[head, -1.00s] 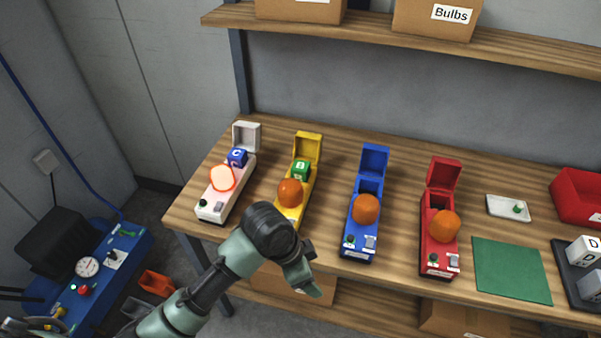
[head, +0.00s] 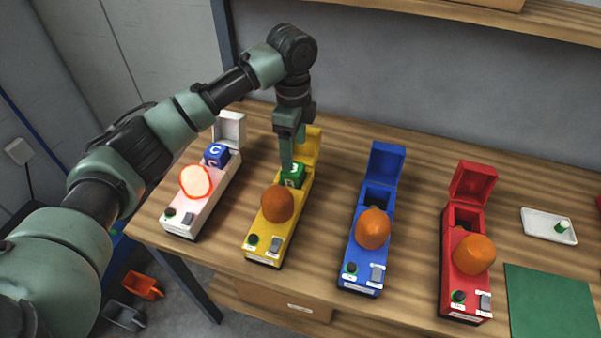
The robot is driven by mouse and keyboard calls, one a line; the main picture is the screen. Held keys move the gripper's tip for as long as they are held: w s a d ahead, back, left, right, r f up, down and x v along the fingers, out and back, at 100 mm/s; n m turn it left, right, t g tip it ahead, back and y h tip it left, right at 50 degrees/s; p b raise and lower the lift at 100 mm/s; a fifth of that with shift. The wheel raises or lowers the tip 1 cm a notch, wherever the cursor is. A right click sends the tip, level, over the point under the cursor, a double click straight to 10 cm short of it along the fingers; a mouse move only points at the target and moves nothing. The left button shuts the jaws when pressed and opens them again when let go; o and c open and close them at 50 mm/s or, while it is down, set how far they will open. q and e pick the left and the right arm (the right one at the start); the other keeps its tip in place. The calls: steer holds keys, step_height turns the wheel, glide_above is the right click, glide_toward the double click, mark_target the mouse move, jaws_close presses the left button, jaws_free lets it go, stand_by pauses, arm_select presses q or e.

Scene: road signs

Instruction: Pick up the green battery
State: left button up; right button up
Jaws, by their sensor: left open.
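The green battery (head: 293,176) is a green cube with a white marking. It sits in the open compartment of the yellow lamp box (head: 263,242), behind that box's orange dome. My left gripper (head: 287,166) points down from above, with its fingertips right at the battery's top and partly covering it. The jaws are open; I cannot tell whether the fingers straddle the battery or touch it. My right gripper does not show.
A white box (head: 184,219) with a glowing dome and a blue battery (head: 216,155) stands left. A blue box (head: 361,263) and a red box (head: 467,292) stand right, lids open. A white tray (head: 538,226) and green mat (head: 548,300) lie farther right.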

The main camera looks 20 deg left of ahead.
mark_target(293, 179)
arm_select(q)
steer(key=shift+w+a+f, duration=0.1)
steer(key=shift+w+f, duration=0.1)
steer(key=shift+w, duration=0.1)
steer(key=shift+s+f, duration=0.1)
steer(key=shift+s, duration=0.15)
steer(key=shift+s+f+p, duration=0.3)
steer(key=shift+f+p, duration=0.1)
steer(key=shift+f, duration=0.15)
steer(key=shift+s+f+p, duration=0.3)
steer(key=shift+f+p, duration=0.1)
steer(key=shift+f, duration=0.1)
steer(key=f, duration=0.2)
steer(key=f+p, duration=0.1)
steer(key=shift+w, duration=0.25)
steer(key=shift+f, duration=0.7)
steer(key=c, duration=1.3)
jaws_close()
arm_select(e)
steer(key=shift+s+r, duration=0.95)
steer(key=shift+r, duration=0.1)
